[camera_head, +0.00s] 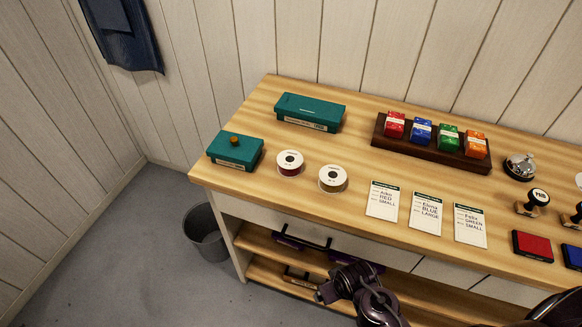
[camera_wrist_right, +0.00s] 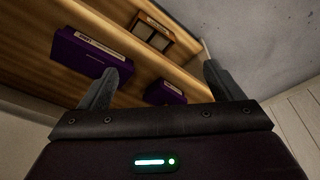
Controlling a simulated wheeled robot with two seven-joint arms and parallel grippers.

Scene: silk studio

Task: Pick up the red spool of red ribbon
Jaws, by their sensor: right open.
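The red ribbon spool (camera_head: 289,163) stands on the wooden table near its front left edge, white disc up, with dark red ribbon showing below the disc. A similar spool with gold-brown ribbon (camera_head: 333,178) stands just to its right. My right gripper (camera_wrist_right: 163,68) is open and empty in the right wrist view, facing the shelves under the table. In the head view a dark arm, seemingly my right, shows low in front of the shelves, below and apart from the spools; its fingers are hard to make out. My left gripper is not in view.
Teal boxes (camera_head: 310,111) (camera_head: 235,150) stand behind and left of the spools. Order cards (camera_head: 383,200) lie to their right. A dark wooden tray (camera_head: 432,148) holds several coloured packs. Purple boxes (camera_wrist_right: 88,52) sit on the lower shelves. A grey bin (camera_head: 205,232) stands on the floor.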

